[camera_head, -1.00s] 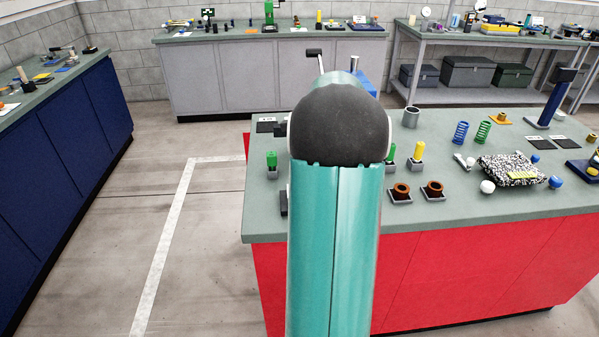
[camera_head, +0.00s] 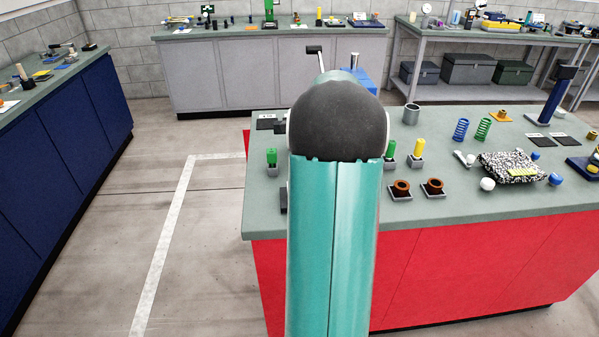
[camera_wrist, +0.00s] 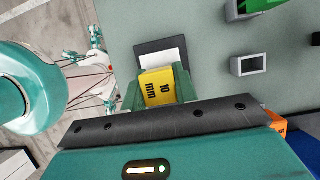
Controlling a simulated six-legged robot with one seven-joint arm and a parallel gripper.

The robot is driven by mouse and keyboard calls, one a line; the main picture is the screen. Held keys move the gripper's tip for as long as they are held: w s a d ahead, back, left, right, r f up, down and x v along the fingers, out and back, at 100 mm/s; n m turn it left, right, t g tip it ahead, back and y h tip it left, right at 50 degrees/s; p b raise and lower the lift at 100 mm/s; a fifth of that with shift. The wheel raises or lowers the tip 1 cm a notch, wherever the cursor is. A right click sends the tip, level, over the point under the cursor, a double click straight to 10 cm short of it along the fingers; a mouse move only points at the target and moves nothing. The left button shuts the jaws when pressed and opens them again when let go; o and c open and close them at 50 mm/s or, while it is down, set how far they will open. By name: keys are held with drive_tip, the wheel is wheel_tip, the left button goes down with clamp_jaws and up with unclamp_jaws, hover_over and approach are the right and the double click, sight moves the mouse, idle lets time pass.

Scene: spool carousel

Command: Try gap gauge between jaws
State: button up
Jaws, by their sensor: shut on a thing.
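A dark pad with a white card (camera_wrist: 150,47) lies just beyond the gauge on the grey-green bench top. I cannot tell whether the gauge touches the bench. In the head view my teal arm hides the gripper and gauge. I cannot make out the jaws for the gauge in either view.
A grey square holder (camera_wrist: 249,65) stands right of the gauge, with a green piece (camera_wrist: 247,8) above it. An orange part (camera_wrist: 277,122) shows beside my gripper. On the red bench (camera_head: 460,205) are springs, brown rings (camera_head: 401,188) and a speckled bag (camera_head: 510,167).

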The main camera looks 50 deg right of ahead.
drive_tip(key=shift+f, duration=0.95)
idle(1.0)
drive_tip(key=shift+r, duration=0.1)
idle(0.8)
drive_tip(key=shift+r, duration=3.65)
drive_tip(key=shift+d, duration=0.1)
